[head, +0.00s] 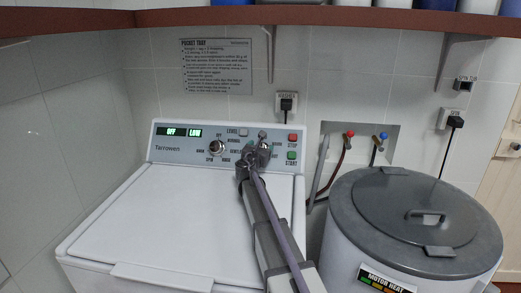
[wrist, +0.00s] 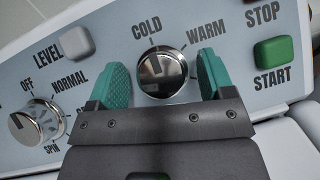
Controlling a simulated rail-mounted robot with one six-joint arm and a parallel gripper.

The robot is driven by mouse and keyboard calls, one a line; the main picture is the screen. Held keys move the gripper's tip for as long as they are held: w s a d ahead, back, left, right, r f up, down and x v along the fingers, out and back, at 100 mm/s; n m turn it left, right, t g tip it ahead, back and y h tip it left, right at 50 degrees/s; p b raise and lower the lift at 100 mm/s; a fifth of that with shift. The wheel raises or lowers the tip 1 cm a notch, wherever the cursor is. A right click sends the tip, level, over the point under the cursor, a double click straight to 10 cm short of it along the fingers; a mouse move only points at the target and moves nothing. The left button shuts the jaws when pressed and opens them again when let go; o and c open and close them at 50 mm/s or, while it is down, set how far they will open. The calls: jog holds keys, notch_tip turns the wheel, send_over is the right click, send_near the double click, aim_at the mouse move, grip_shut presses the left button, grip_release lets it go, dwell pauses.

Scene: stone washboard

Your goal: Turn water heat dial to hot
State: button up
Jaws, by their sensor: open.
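The water heat dial (wrist: 162,74) is a round chrome knob on the washer's panel, with COLD above it and WARM to its upper right. Its dark pointer mark is turned up toward COLD. I see no HOT label; that side is behind my right finger. My gripper (wrist: 163,80) is open, with one teal finger on each side of the dial. Small gaps show between the fingers and the knob. In the head view my gripper (head: 253,152) is at the panel's right part and mostly hides the dial.
Left of the dial are a LEVEL button (wrist: 77,42) and another chrome dial (wrist: 38,122) with OFF, NORMAL and SPIN. Right of it is the green START button (wrist: 272,51), near my right finger. A red STOP button (head: 293,138) sits above START. A grey-lidded tub (head: 345,235) stands at right.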

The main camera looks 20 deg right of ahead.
jog(key=shift+c, duration=0.2)
jog(key=c, duration=0.9)
